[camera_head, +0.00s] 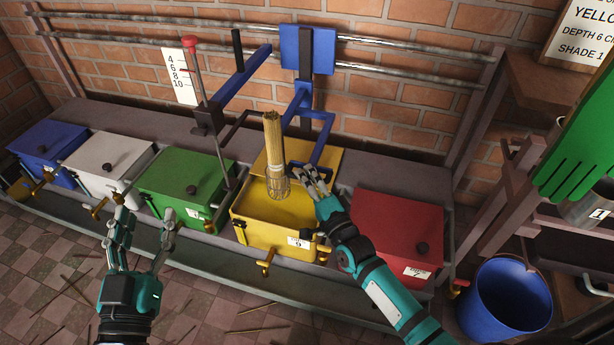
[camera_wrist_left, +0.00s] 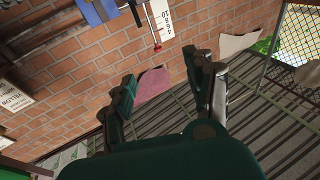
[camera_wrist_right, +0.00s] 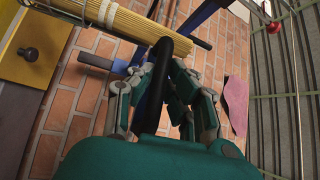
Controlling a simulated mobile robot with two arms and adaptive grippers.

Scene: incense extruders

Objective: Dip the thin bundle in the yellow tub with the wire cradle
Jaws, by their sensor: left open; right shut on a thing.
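The yellow tub (camera_head: 262,235) stands open in the row, with its yellow lid (camera_head: 328,160) behind it. The tan thin bundle (camera_head: 273,135) is upright with its lower end in the wire cradle (camera_head: 278,188), over the tub's opening; I cannot tell how deep it sits. My right gripper (camera_head: 312,180) is just right of the cradle, shut on a black handle (camera_wrist_right: 165,75). The bundle (camera_wrist_right: 150,22) crosses the top of the right wrist view. My left gripper (camera_head: 142,240) is open and empty in front of the green tub (camera_head: 185,180).
Blue (camera_head: 48,145), white (camera_head: 108,158) and red (camera_head: 400,222) tubs are closed. A red-knobbed rod (camera_head: 197,75) stands by a numbered depth board (camera_head: 180,78). A blue frame (camera_head: 318,135) hangs behind the bundle. A blue bucket (camera_head: 503,300) is lower right.

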